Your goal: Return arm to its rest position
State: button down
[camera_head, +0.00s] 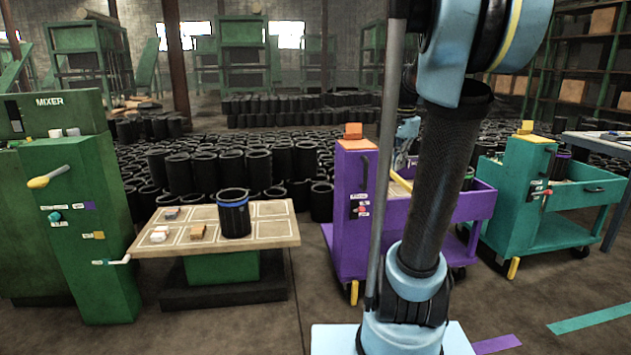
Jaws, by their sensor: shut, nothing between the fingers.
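My arm, light blue and black, rises from its base at the lower middle and bends over at the top right of the head view. What looks like its far end, with my gripper (402,158), shows small and partly hidden behind the black link, by the purple cart (345,235). The gripper is shut, and I see nothing held in it. The fingertips are hard to make out.
At left, a green mixer (75,225) stands beside a tan-topped table (275,232) with a black, blue-rimmed sleeve (234,213) and small blocks. A teal cart (525,190) stands right. Stacked black sleeves (180,172) fill the back. Open floor lies in front.

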jog(key=s+a+f+n, duration=0.3)
jog(key=s+f+n, duration=0.2)
jog(key=s+f, duration=0.5)
jog(key=s+a+f+n, duration=0.4)
jog(key=s+f, duration=0.5)
jog(key=s, duration=0.5)
jog(key=shift+a+f+n+t, duration=0.25)
jog(key=shift+f+n+t, duration=0.1)
jog(key=shift+n, duration=0.25)
